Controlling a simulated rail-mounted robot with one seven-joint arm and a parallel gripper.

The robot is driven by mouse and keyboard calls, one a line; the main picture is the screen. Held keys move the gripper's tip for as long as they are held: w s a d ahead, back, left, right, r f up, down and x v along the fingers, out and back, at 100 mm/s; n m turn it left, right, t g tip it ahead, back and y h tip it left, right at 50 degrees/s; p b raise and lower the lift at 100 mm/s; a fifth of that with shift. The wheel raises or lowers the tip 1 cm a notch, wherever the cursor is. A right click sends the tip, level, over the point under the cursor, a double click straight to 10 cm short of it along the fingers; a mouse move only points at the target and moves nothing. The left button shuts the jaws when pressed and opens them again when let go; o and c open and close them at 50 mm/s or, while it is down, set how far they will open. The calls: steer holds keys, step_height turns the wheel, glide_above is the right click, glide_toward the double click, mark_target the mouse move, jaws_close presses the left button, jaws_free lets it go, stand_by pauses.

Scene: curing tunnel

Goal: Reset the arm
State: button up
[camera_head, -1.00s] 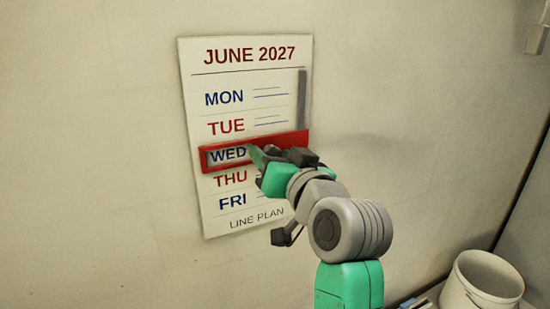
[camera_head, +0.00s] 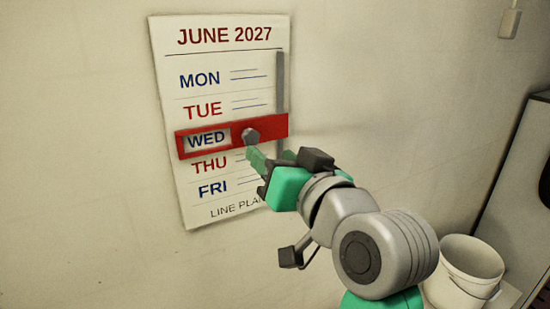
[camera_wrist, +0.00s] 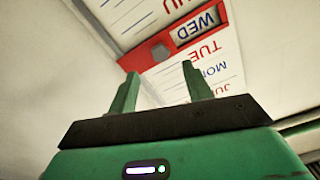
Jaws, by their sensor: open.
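A wall calendar (camera_head: 219,60) headed JUNE 2027 hangs on the wall, with rows MON to FRI. A red slider (camera_head: 268,127) with a window lies across it and frames WED; a grey knob (camera_head: 251,136) sticks out of it. The slider also shows in the wrist view (camera_wrist: 142,55), with the knob (camera_wrist: 160,53) in front of the fingers. My gripper (camera_head: 269,158) is below and right of the knob, apart from it. In the wrist view my gripper (camera_wrist: 160,82) has its two green fingers spread, with nothing between them.
A grey vertical track (camera_head: 280,78) runs along the calendar's right side. A white bucket (camera_head: 465,275) stands at the lower right, near a grey cabinet (camera_head: 510,175). A small box (camera_head: 510,22) hangs on the wall at the upper right. The wall left of the calendar is bare.

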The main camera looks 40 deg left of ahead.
steer(key=s+d+r+m+t+h+p, duration=0.1)
steer(key=s+d+r+m+t+h, duration=0.2)
steer(key=d, duration=0.6)
steer(key=s+d+r+m+t+h+p, duration=0.1)
steer(key=s+d+r+m+t+h, duration=0.2)
steer(key=d+t+h, duration=0.5)
steer(key=s+d+r+m+t+h+p, duration=0.2)
steer(key=s+d+r+m+t+h, duration=0.2)
steer(key=d+t, duration=0.3)
steer(key=d+h, duration=0.1)
steer(key=d, duration=0.3)
steer(key=shift+s+h, duration=0.3)
steer(key=shift+s, duration=0.1)
